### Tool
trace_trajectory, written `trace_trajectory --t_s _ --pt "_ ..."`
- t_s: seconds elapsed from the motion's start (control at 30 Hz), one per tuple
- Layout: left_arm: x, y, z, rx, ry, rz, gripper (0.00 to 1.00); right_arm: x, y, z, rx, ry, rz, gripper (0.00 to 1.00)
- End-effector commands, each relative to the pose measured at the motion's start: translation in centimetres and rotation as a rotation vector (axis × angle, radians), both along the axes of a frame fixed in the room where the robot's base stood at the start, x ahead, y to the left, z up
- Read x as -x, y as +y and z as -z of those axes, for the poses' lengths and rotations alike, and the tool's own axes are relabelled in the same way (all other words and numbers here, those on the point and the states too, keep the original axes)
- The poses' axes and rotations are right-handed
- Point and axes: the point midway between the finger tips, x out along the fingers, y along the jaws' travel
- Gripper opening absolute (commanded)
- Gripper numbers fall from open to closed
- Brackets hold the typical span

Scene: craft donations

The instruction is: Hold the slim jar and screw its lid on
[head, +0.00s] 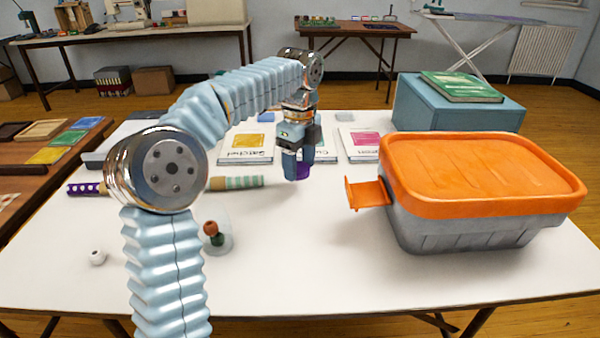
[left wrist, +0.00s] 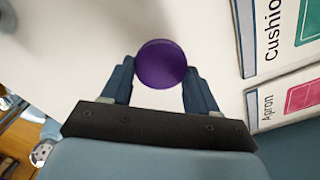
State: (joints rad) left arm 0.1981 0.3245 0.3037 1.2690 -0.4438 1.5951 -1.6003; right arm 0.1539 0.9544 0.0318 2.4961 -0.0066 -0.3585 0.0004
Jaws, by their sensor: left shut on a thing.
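My left gripper (head: 299,172) reaches over the middle of the white table. It is shut on a purple round piece (head: 303,171) that looks like a lid. In the left wrist view the purple disc (left wrist: 162,64) sits between the two fingertips of my left gripper (left wrist: 160,78), seen from above. I cannot tell whether a jar is below it or whether it touches the table. I cannot make out a slim jar for certain. My right gripper is not in view.
An orange-lidded grey tub (head: 480,172) stands at the right, its orange tab (head: 367,193) pointing left. A teal box (head: 455,104) is behind it. Pattern packets (head: 245,148) lie at the back. A clear glass thing (head: 226,245) and a small white piece (head: 97,257) are front left.

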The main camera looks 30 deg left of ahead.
Motion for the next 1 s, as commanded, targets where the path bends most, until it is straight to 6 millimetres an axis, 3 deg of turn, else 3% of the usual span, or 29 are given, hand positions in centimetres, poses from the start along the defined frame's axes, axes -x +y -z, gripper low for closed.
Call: trace_trajectory --t_s 0.17,0.3,0.5,0.7,1.0 --pt "3.4 -1.4 -4.5 0.000 -0.006 0.002 0.32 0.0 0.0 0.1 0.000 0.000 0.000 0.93" --pt "6.8 -2.6 -5.9 -0.001 -0.005 0.001 0.32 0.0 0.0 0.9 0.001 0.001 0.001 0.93" --pt "10.2 -4.0 -7.6 -0.001 -0.004 0.000 0.32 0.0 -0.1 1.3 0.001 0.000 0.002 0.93" --pt "11.7 -4.6 -8.4 0.000 -0.002 -0.001 0.32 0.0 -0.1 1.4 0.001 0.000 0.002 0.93" --pt "11.9 -4.6 -8.5 0.000 -0.001 -0.001 0.32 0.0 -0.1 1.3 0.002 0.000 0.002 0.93"
